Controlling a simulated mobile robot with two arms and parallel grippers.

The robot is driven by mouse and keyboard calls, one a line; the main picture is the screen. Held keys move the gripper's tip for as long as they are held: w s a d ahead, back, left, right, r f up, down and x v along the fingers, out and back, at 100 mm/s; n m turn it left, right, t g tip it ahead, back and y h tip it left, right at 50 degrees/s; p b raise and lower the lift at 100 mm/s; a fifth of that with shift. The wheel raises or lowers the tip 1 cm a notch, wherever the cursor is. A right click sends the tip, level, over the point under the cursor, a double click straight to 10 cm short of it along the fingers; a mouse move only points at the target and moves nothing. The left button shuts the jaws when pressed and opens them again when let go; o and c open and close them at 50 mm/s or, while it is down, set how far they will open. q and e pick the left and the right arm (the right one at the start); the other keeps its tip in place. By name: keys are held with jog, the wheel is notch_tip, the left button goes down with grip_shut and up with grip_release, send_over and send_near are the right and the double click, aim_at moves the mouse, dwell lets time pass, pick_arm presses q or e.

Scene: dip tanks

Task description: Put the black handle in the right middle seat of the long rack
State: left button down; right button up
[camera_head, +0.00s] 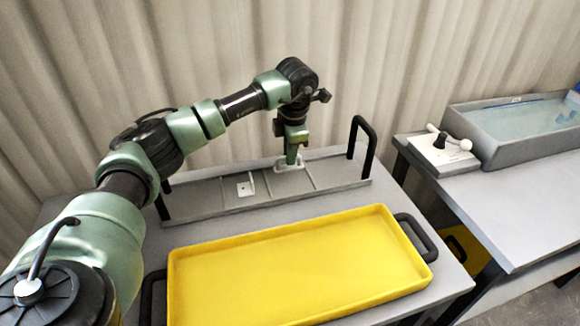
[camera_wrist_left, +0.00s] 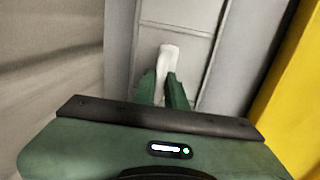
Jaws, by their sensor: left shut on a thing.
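The long grey rack (camera_head: 202,197) lies behind the yellow tray, with an upright black hoop at each end and dividers between its seats. My left gripper (camera_head: 291,160) points down over the right middle seat, its fingers shut on a pale, whitish piece (camera_wrist_left: 167,58). The piece's lower part looks to be at the seat, but I cannot tell whether it touches. The left middle seat holds a small white plate (camera_head: 245,188) with a dark dot. The piece in the fingers looks white, not black; no loose black handle can be made out. The right gripper is out of view.
A yellow tray (camera_head: 290,265) with black side handles fills the table's front. On the right table (camera_head: 510,210) stand a grey tank (camera_head: 495,142) of liquid and a white block (camera_head: 425,152) with a black knob and white-tipped bar. A curtain hangs close behind.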

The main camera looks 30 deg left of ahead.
aim_at(290, 168)
pick_arm(q)
jog(key=shift+f, duration=2.4)
jog(key=c, duration=1.5)
grip_release()
jog(key=shift+o, duration=0.2)
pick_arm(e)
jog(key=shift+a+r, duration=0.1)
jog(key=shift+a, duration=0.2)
pick_arm(q)
jog(key=shift+r, duration=0.2)
notch_tip(290, 168, up, 12)
jog(key=s+d, duration=0.1)
jog(key=d, duration=0.1)
jog(key=shift+s+f+b, duration=0.25)
jog(key=shift+b, duration=0.15)
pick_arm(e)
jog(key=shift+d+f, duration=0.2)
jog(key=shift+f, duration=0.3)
